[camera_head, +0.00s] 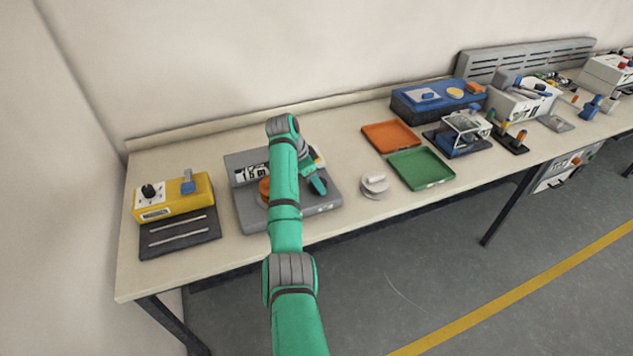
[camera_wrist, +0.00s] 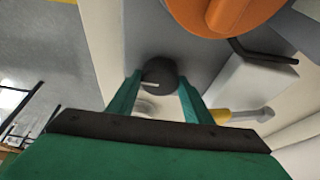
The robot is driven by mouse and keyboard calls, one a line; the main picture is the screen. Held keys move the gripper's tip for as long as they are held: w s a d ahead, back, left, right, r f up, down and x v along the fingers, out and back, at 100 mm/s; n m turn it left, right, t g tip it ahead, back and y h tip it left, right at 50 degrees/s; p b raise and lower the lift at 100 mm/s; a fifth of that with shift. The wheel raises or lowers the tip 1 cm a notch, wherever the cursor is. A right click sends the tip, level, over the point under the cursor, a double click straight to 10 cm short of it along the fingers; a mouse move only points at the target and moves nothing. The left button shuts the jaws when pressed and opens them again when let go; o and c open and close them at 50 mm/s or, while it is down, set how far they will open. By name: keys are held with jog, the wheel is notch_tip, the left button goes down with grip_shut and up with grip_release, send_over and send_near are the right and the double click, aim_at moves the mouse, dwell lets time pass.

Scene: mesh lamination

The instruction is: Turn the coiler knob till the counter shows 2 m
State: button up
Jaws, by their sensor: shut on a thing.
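The coiler (camera_head: 243,206) is a grey machine on the left part of the bench, with an orange spool (camera_head: 264,190) partly hidden behind my arm. The spool also shows large at the top of the wrist view (camera_wrist: 232,12). A dark panel with white marks (camera_head: 252,173) stands at the coiler's back; its reading is too small to tell, and my arm hides part of it. My gripper (camera_head: 320,188) is over the coiler's right side. In the wrist view my gripper (camera_wrist: 160,82) has its two green fingers shut on a dark round knob (camera_wrist: 160,72).
A yellow box (camera_head: 177,199) with a black knob and blue lever stands left, behind a dark plate (camera_head: 180,236) with rods. A white roll (camera_head: 375,182), a green tray (camera_head: 421,169) and an orange tray (camera_head: 391,136) lie right. Bare bench lies between.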

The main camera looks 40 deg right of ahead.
jog(key=shift+d+r, duration=0.15)
dwell(0.3)
jog(key=o, duration=1)
jog(key=shift+c, duration=0.2)
jog(key=shift+o, duration=0.5)
